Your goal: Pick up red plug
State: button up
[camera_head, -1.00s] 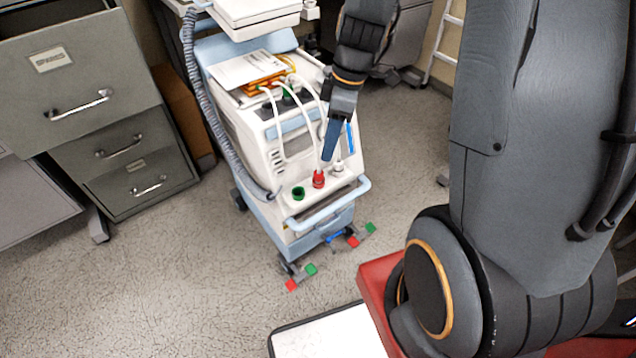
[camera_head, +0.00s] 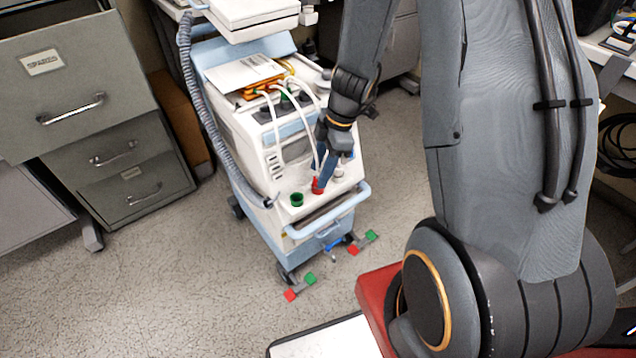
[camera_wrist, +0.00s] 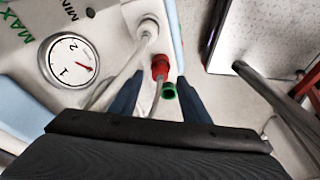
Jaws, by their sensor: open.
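The red plug (camera_head: 317,188) stands on the front ledge of the white pump cart, between a green socket (camera_head: 297,199) and a white fitting (camera_head: 339,171). My gripper (camera_head: 322,180) points down right at the red plug and covers part of it. In the wrist view the red plug (camera_wrist: 160,67) appears between the two blue open fingertips (camera_wrist: 159,80), with the green socket (camera_wrist: 169,91) nearer the palm and the white fitting (camera_wrist: 148,29) beyond. Nothing is gripped. I cannot tell whether the fingertips reach down around the plug.
White tubes (camera_head: 277,130) arch over the cart close to my gripper; one also passes by the fingers in the wrist view (camera_wrist: 112,78). A light-blue handle (camera_head: 340,212) runs along the cart's front. A filing cabinet (camera_head: 120,165) stands left.

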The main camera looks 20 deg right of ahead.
jog(key=shift+a+f, duration=0.1)
jog(key=shift+f, duration=0.35)
grip_shut()
jog(key=shift+r, duration=0.15)
notch_tip(320, 180, up, 10)
jog(key=shift+p, duration=0.3)
